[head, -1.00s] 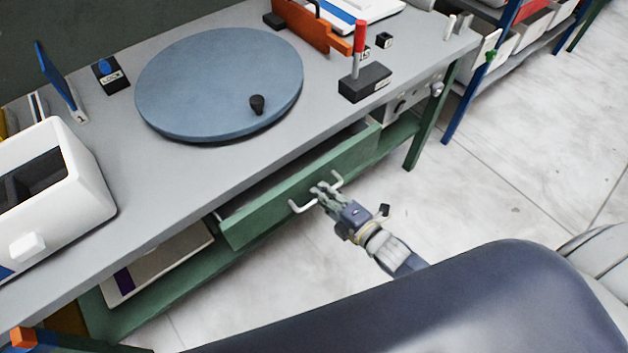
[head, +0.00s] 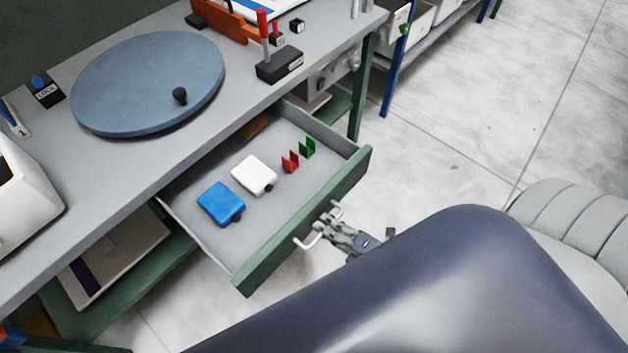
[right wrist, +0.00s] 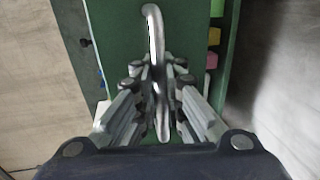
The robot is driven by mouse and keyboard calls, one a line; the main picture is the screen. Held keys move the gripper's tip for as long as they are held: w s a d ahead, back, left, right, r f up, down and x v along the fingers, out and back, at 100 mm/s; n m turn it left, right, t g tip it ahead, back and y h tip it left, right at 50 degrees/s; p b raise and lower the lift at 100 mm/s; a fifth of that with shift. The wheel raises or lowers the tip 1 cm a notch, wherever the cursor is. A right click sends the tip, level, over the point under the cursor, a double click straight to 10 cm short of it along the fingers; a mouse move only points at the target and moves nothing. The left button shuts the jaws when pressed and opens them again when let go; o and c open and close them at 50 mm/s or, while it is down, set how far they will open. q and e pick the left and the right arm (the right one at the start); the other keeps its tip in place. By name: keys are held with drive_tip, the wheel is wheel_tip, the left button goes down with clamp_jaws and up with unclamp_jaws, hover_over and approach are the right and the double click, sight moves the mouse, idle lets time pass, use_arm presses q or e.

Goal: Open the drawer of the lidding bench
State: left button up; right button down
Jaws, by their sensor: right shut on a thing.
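The lidding bench (head: 110,170) has a grey top, and its green-fronted drawer (head: 290,233) stands pulled well out below it. Inside the drawer lie a blue case (head: 219,204), a white case (head: 254,174), and small red (head: 290,162) and green (head: 307,147) pieces. My right gripper (head: 330,228) is shut on the drawer's metal handle (head: 305,243). In the right wrist view the handle (right wrist: 154,30) runs between the fingers (right wrist: 158,100), with the green front behind it. My left gripper is not in view.
A blue round turntable (head: 145,85) with a black knob sits on the bench. A dark block with a red lever (head: 279,65) stands near its right edge. A white machine (head: 25,190) is at the left. The floor to the right (head: 480,120) is clear.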

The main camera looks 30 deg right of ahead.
drive_tip(key=shift+f+v, duration=0.15)
drive_tip(key=shift+v, duration=0.7)
drive_tip(key=shift+f+v, duration=0.1)
drive_tip(key=shift+v, duration=0.75)
drive_tip(key=c, duration=1.7)
unclamp_jaws()
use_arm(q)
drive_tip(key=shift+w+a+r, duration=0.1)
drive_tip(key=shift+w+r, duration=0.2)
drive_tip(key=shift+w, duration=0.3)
use_arm(e)
drive_tip(key=v, duration=1.2)
drive_tip(key=shift+f, duration=0.15)
